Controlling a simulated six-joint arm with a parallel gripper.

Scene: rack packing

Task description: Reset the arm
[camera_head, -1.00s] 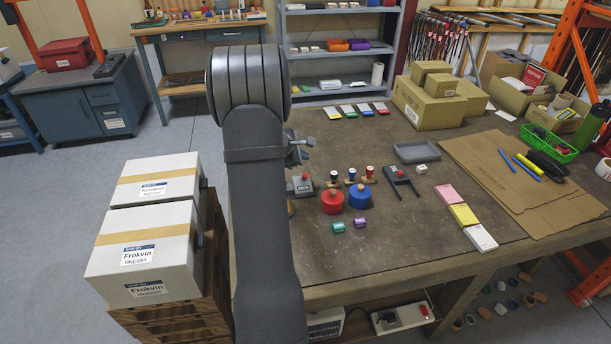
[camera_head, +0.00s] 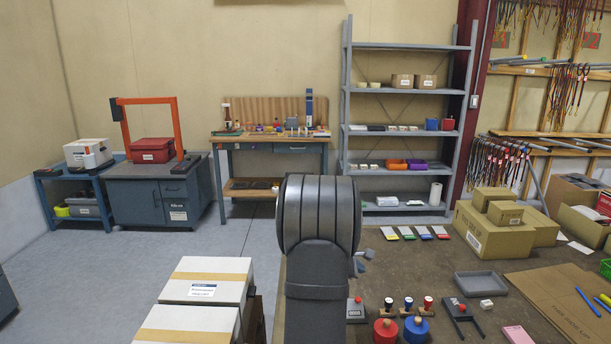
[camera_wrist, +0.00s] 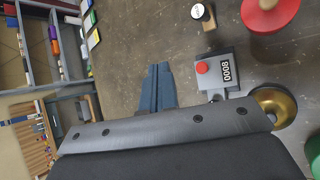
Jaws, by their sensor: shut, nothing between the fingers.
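My gripper (camera_wrist: 158,88) shows in the wrist view with its two blue-grey fingers together and nothing between them, over the table. In the head view my arm stands upright in the middle and hides most of the gripper; only a small part of it (camera_head: 362,262) shows at the arm's right side. A grey numbering device with a red button (camera_wrist: 214,72) lies on the table beside the gripper in the wrist view; it also shows in the head view (camera_head: 355,308). The gripper appears apart from it.
Red (camera_head: 385,331) and blue (camera_head: 416,330) round containers and several stamps stand right of my arm. A grey tray (camera_head: 481,284) and cardboard boxes (camera_head: 493,232) are farther right. White boxes (camera_head: 205,282) stand left of the table. A gold bowl-like object (camera_wrist: 274,105) lies near my wrist.

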